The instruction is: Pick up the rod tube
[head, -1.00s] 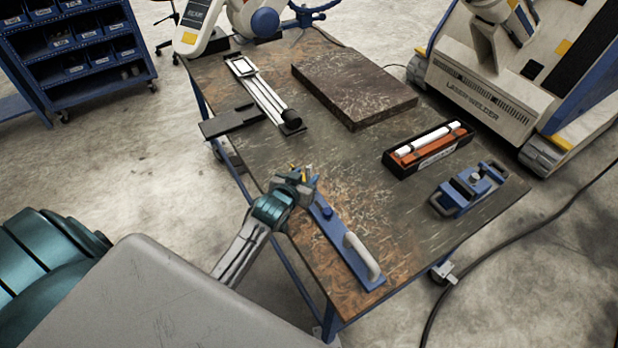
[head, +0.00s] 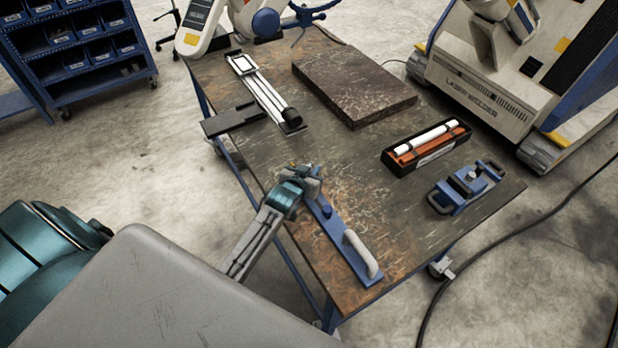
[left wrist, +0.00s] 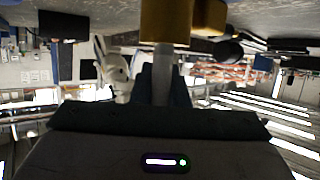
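A slim white tube with dark bands, which looks like the rod tube (head: 433,134), lies along an open black case (head: 395,167) with orange lining, on the right part of the table. My left gripper (head: 313,173) is over the table's left front edge, beside the blue plate and well apart from the case. Its fingers are too small in the head view to judge. The left wrist view shows a grey cylinder (left wrist: 163,62) and a yellow block (left wrist: 165,20) ahead of the wrist; whether they are held is unclear. My right gripper is not in view.
A blue plate with a grey handle (head: 362,254) lies at the front edge. A blue clamp-like fixture (head: 466,187) sits right of it. A dark slab (head: 352,88) and a silver rail (head: 265,92) lie farther back. The table's middle (head: 350,160) is clear.

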